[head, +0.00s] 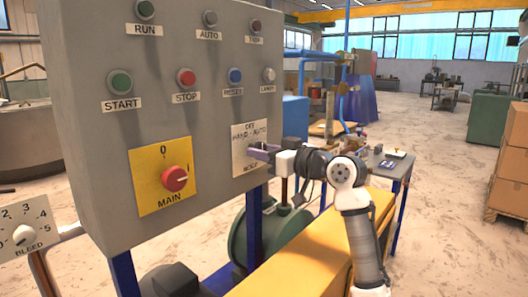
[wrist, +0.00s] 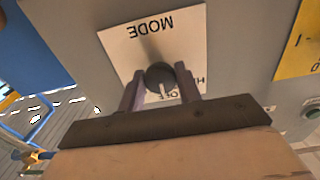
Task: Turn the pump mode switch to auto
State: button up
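The mode switch is a dark round knob (wrist: 160,76) with a white pointer mark, on a white plate (head: 238,148) lettered OFF, HAND, AUTO and MODE. In the wrist view the plate (wrist: 130,50) appears upside down, and the white mark points down toward OFF. My gripper (wrist: 161,82) is at the plate with its two purple-grey fingers apart, one on each side of the knob. I cannot tell whether either finger touches it. The AUTO lettering is hidden in the wrist view. In the head view my gripper (head: 261,150) reaches the plate from the right and partly hides the knob.
The grey control panel (head: 100,60) also carries a red MAIN switch (head: 174,178) on a yellow plate and several push buttons above. A BLEED dial (head: 22,235) stands at the lower left. A yellow surface (head: 300,262) lies below my arm. Open floor extends to the right.

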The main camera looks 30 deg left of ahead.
jog(key=shift+c, duration=1.4)
jog(key=m+p, duration=0.5)
jog(key=m, duration=0.3)
jog(key=shift+r+m, duration=0.15)
jog(key=shift+m, duration=0.25)
jog(key=shift+p, duration=0.3)
jog(key=o, duration=1)
jog(key=shift+d, duration=0.1)
